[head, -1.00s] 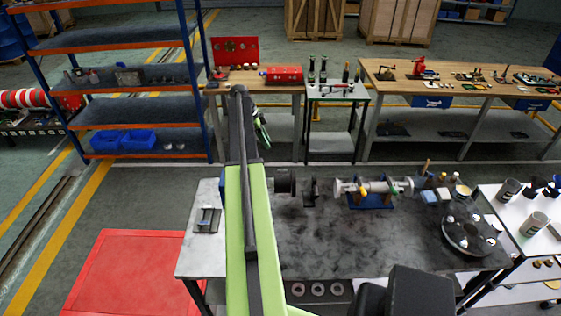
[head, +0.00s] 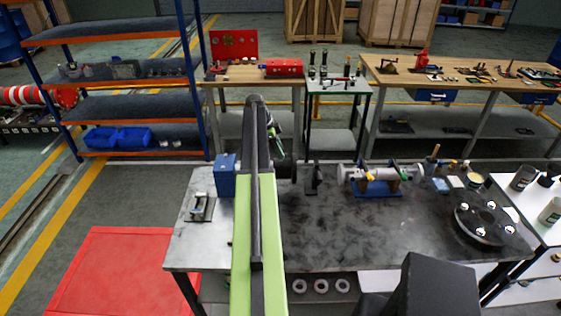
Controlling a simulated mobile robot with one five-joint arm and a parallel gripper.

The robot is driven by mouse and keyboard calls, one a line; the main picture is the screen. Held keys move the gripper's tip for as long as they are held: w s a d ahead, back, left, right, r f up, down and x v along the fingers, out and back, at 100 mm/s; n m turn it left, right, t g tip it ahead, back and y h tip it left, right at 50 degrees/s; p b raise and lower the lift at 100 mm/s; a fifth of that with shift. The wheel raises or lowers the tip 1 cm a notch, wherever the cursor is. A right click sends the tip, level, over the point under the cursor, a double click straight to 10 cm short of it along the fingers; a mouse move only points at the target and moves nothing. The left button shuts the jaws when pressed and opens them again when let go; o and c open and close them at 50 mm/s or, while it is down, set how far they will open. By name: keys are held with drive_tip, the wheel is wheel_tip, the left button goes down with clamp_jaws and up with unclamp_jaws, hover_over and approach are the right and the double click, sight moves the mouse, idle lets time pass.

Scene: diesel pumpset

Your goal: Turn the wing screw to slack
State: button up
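The dark-topped workbench (head: 340,245) is in front of me in the head view. A blue block (head: 225,180) stands left of my arm. I cannot make out the wing screw. My arm reaches forward over the bench; its far end shows just right of the upper link. The gripper fingers are too small and hidden to read.
A dark round carousel (head: 484,222) with pale knobs stands at the bench's right. A small metal fixture (head: 201,208) lies at the left. Shelving (head: 130,105) and wooden-topped tables (head: 470,75) stand behind. The middle bench front is clear.

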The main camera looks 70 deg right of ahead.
drive_tip(key=shift+s+d+f, duration=0.1)
drive_tip(key=shift+s+f, duration=0.1)
drive_tip(key=shift+f, duration=0.4)
drive_tip(key=shift+r, duration=0.1)
